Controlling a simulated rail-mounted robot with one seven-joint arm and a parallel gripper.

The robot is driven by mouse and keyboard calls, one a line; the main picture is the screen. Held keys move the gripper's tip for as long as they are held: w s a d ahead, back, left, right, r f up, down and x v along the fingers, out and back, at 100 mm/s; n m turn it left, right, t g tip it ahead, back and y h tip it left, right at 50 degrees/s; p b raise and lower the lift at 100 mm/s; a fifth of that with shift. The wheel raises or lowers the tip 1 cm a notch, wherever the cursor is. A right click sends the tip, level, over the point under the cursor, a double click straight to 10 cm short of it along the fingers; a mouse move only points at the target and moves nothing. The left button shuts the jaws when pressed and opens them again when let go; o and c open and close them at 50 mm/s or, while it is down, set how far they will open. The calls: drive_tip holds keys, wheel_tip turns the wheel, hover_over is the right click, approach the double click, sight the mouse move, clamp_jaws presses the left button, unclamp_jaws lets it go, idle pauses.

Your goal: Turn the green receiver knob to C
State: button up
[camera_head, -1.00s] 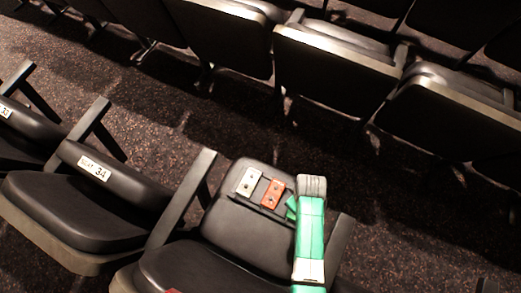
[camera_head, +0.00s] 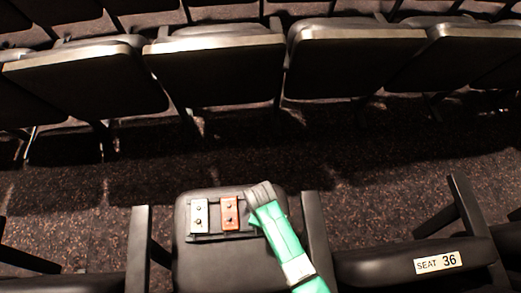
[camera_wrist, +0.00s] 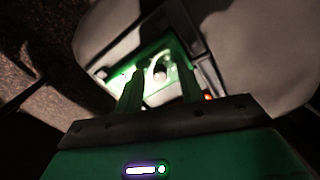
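The green receiver (camera_wrist: 148,72) shows in the wrist view as a bright green-edged plate with a pale round knob (camera_wrist: 160,71) on it. My gripper (camera_wrist: 159,82) is over this plate, its two fingers apart on either side of the knob. A gap seems to show between the fingers and the knob; contact cannot be told. In the head view my gripper (camera_head: 262,195) covers most or all of the green receiver, at the right of the dark seat back. The knob's pointer and the letter marks cannot be read.
A white receiver (camera_head: 199,216) and an orange receiver (camera_head: 230,213) sit left of my gripper on the same seat back (camera_head: 215,262). Armrests (camera_head: 138,250) stand on both sides.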

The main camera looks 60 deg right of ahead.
drive_tip(key=shift+r, duration=0.1)
clamp_jaws()
